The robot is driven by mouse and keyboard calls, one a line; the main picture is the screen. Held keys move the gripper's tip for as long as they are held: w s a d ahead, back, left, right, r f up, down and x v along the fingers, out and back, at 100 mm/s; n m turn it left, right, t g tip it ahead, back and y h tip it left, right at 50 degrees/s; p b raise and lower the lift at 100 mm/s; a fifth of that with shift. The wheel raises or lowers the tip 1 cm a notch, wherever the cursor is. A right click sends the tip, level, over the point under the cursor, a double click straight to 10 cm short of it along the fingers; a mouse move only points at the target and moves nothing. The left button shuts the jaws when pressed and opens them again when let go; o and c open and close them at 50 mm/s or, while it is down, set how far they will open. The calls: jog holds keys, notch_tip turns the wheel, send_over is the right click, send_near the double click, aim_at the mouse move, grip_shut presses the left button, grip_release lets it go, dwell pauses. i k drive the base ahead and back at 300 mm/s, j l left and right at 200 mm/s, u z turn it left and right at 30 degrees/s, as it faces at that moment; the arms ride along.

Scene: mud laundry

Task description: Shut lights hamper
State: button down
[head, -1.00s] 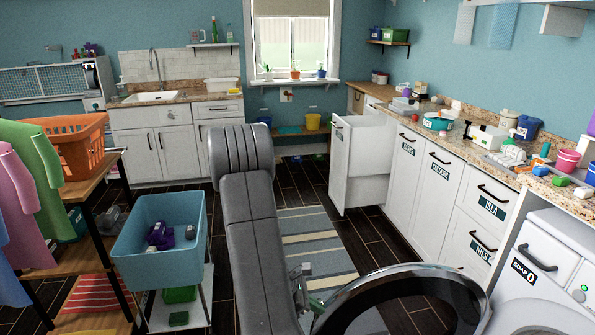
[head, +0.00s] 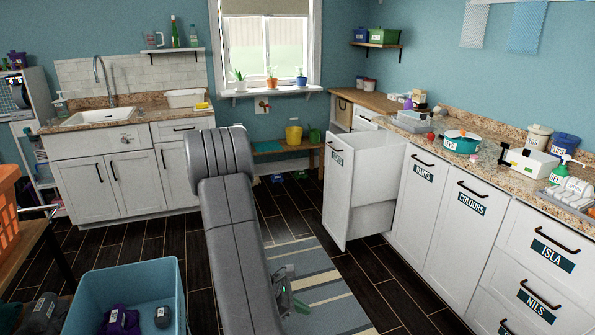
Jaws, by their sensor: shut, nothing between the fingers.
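The lights hamper (head: 349,190) is a tall white pull-out unit, standing open from the counter row on the right. Its front panel has a dark handle and a label (head: 337,158) that reads as lights, seen at an angle. Its open top shows, and I cannot see what is inside. My gripper (head: 287,291) shows low in the middle beside my grey arm, above the striped rug. It is shut and empty, apart from the hamper, nearer to me and to its left. Part of it is hidden by the arm.
The darks hamper (head: 413,198) and colours hamper (head: 459,235) are flush beside it. A striped rug (head: 335,291) lies on dark floor before them. A blue basket (head: 125,280) stands front left, an orange basket (head: 8,215) at the left edge.

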aim_at(363, 170)
jog(key=i+l+z, duration=0.25)
jog(key=i, duration=0.65)
jog(key=i+j+z, duration=0.15)
jog(key=i+z, duration=0.15)
jog(key=i, duration=0.65)
jog(key=i+u, duration=0.2)
jog(key=i, duration=0.25)
jog(key=i+u, duration=0.15)
jog(key=i, duration=0.3)
jog(key=i+l+u, duration=0.2)
jog(key=i, duration=0.2)
jog(key=i+l+u, duration=0.2)
jog(key=i, duration=0.25)
jog(key=i+l+u, duration=0.15)
jog(key=i, duration=0.25)
